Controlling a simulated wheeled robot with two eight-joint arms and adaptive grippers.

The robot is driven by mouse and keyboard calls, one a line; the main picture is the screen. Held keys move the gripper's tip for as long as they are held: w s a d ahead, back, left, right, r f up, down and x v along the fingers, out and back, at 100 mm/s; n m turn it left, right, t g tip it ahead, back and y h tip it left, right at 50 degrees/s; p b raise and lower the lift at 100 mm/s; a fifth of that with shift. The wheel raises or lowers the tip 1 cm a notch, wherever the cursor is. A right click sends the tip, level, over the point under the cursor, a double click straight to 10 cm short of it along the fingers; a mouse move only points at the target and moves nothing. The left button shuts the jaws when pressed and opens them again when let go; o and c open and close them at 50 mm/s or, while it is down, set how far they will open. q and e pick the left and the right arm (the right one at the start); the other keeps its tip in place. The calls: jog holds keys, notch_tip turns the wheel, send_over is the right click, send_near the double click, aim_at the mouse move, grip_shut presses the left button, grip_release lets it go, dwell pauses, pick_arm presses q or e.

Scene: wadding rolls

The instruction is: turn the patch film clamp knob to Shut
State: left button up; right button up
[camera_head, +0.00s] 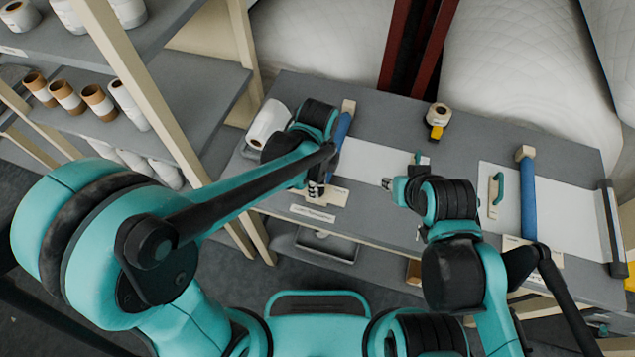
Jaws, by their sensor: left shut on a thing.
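On the left half of the grey workbench, a blue clamp bar (342,130) lies across the white film sheet (368,164). A pale plate (338,196) sits at its near end, beside a small white label (312,212) too small to read. My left gripper (316,189) is at this near end, shut on the clamp knob, which it hides. The knob's direction cannot be read. My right gripper (387,184) is over the middle of the bench, apart from the bar; its finger opening cannot be made out.
A white roll (268,123) lies left of my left wrist. A tape roll with a yellow part (438,116) stands at the back. A second blue bar (527,195) and a green handle (496,190) are at the right. Shelves with rolls (190,90) flank the bench at left.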

dwell(0.5)
pick_arm(q)
jog(key=o, duration=1.2)
jog(key=shift+c, duration=0.2)
notch_tip(320, 180, up, 12)
